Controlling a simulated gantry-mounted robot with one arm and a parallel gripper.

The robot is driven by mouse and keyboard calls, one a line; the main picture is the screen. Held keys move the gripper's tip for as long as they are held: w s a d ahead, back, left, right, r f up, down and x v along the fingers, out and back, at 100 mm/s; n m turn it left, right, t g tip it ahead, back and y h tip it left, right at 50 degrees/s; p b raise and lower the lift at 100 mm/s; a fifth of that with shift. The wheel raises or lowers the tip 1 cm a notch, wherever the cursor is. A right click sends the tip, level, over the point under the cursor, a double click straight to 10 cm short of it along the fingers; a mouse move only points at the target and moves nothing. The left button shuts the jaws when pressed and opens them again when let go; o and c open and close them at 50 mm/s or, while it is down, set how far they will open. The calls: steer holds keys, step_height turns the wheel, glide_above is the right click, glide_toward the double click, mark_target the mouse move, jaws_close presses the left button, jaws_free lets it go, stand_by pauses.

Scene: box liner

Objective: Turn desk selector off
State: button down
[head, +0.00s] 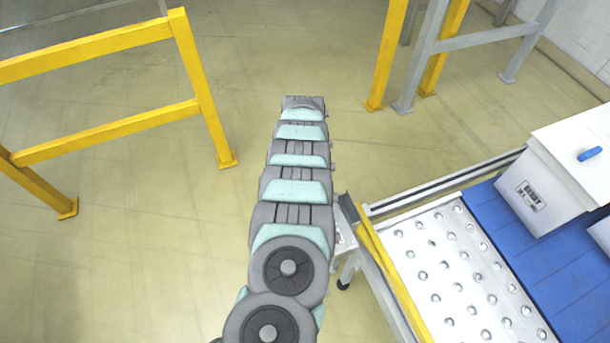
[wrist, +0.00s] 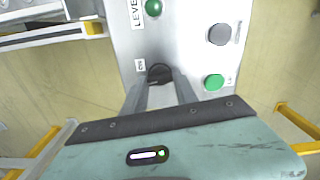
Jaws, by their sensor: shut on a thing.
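The desk selector (wrist: 158,70) is a small black knob on a light grey control panel (wrist: 188,58) in the wrist view. My gripper (wrist: 160,86) reaches up to it with its two grey fingers, one on each side, and is shut on the knob. The fingers hide part of the knob's lower side, and I cannot read which way it points. A small label beside it seems to read "ON". In the head view, only a small part of the desk (head: 344,228) shows beside my arm, and my gripper is hidden.
Green buttons (wrist: 153,7) (wrist: 214,82) and a grey button (wrist: 220,34) sit close around the knob. In the head view, a ball-transfer table (head: 455,265), blue conveyor (head: 563,262) and white box (head: 540,190) stand right. Yellow railings (head: 205,90) stand left; open floor lies between.

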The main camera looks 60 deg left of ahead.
steer(key=shift+f+n+b, duration=0.2)
steer(key=shift+n+b, duration=0.7)
steer(key=shift+n, duration=0.3)
steer(key=shift+r+n+b, duration=0.15)
steer(key=shift+n+b, duration=0.65)
steer(key=shift+n, duration=0.2)
steer(key=c, duration=1)
jaws_free()
steer(key=shift+o, duration=0.2)
step_height(320, 180, up, 11)
